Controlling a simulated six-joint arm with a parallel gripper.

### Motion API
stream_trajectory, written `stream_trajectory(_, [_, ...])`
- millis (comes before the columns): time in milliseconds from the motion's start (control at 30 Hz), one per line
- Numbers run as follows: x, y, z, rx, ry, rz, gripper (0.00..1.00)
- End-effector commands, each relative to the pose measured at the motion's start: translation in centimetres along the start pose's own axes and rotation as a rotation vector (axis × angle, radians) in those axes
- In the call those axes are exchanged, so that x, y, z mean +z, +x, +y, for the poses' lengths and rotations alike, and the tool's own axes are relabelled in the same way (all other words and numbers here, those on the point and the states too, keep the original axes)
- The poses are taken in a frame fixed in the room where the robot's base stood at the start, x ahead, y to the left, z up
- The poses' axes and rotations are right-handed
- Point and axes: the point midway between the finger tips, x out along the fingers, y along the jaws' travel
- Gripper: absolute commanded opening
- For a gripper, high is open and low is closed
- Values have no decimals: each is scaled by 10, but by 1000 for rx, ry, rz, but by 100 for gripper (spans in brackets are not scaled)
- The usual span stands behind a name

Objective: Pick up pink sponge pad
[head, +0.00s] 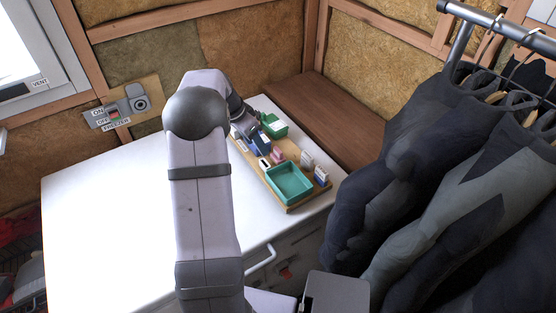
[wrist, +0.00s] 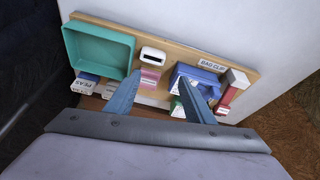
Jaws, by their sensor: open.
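The pink sponge pad (wrist: 151,76) shows in the wrist view as a small pink striped block on a wooden board (wrist: 172,42), just beyond my fingertips. It also appears in the head view (head: 278,157), near the middle of the board. My gripper (wrist: 160,83) is open and empty, its two blue-grey fingers apart above the board. The left finger lies in front of part of the pad's surroundings; the height gap is hard to judge.
A teal tray (wrist: 100,47) lies left of the pad, with a white item (wrist: 153,55) beside it. A blue container (wrist: 200,73) and a red-and-white box (wrist: 236,84) stand to the right. In the head view, the white top (head: 110,220) is clear at left; dark clothes (head: 440,180) hang at right.

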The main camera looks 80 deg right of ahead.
Motion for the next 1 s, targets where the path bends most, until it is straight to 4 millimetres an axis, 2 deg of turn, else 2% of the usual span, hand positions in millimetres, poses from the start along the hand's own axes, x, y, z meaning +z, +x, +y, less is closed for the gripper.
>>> stream_trajectory(33, [-16,11,8,12,56,9,48])
stream_trajectory(100, [-30,18,15,22,109,19,48])
stream_trajectory(233, [-42,24,22,31,152,28,48])
stream_trajectory(367, [-43,26,22,32,157,28,48])
stream_trajectory(633, [-43,44,23,32,154,27,48])
stream_trajectory(867, [-43,48,22,32,153,27,48])
stream_trajectory(1000, [-43,60,22,34,152,25,48])
